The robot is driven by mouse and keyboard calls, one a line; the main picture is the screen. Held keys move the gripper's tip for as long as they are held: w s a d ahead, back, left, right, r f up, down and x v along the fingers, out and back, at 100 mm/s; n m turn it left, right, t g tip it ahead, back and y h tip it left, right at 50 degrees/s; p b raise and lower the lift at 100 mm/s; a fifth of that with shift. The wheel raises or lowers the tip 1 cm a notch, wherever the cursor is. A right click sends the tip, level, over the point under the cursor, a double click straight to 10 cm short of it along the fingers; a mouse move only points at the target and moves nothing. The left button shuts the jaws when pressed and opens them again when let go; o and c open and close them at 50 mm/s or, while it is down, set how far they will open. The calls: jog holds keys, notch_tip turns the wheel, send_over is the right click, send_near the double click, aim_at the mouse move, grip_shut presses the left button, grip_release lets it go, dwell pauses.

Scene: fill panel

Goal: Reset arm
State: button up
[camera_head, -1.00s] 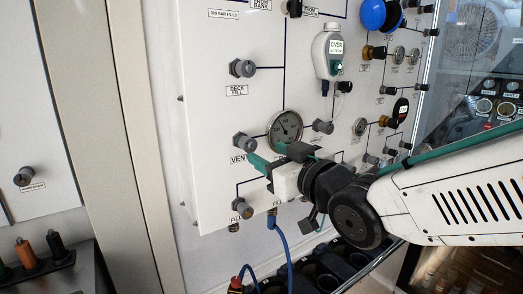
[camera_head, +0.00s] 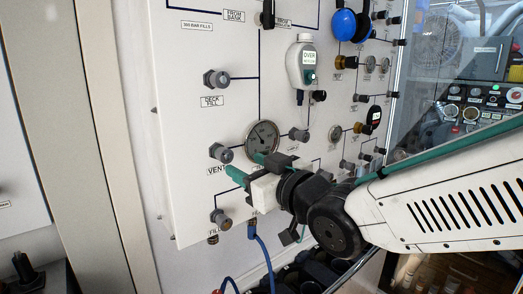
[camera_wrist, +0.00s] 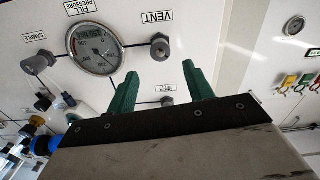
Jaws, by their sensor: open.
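My gripper (camera_head: 248,168) has green fingers and is in front of the lower part of the white fill panel (camera_head: 185,120), just below the round pressure gauge (camera_head: 262,141). The wrist view shows the two green fingers (camera_wrist: 160,92) spread apart with nothing between them. The VENT knob (camera_head: 221,153) is grey and sits left of the fingers; it also shows in the wrist view (camera_wrist: 160,48), past the gap between the fingertips. The gauge, labelled FILL PRESSURE, also shows in the wrist view (camera_wrist: 95,48). I cannot tell whether the fingers touch the panel.
A DECK FILL knob (camera_head: 216,79) is above, and a lower fill knob (camera_head: 221,219) is below the gripper. A blue hose (camera_head: 262,250) hangs under the panel. A white OVER device (camera_head: 301,65) and several knobs and gauges stick out on the right.

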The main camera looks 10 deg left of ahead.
dwell(0.4)
jog(key=d+f+m+g+h, duration=0.15)
jog(key=d+f+h, duration=0.3)
jog(key=f, duration=0.45)
jog(key=s+d+f+m+g+h, duration=0.1)
jog(key=s+d+f+g+h, duration=0.15)
jog(key=d, duration=0.35)
jog(key=s+d+f+m+g+h, duration=0.2)
jog(key=d+f+h, duration=0.1)
jog(key=d, duration=0.4)
jog(key=s+d+r+m+g+h, duration=0.1)
jog(key=s+d+m+g, duration=0.1)
jog(key=s+d, duration=0.6)
jog(key=s+d+r+m+g+h, duration=0.1)
jog(key=s+d+m, duration=0.3)
jog(key=s+d, duration=0.4)
jog(key=d+g+h, duration=0.1)
jog(key=d, duration=0.3)
jog(key=shift+d+r+m+h, duration=0.2)
jog(key=shift+m+h, duration=0.1)
jog(key=shift+m, duration=0.05)
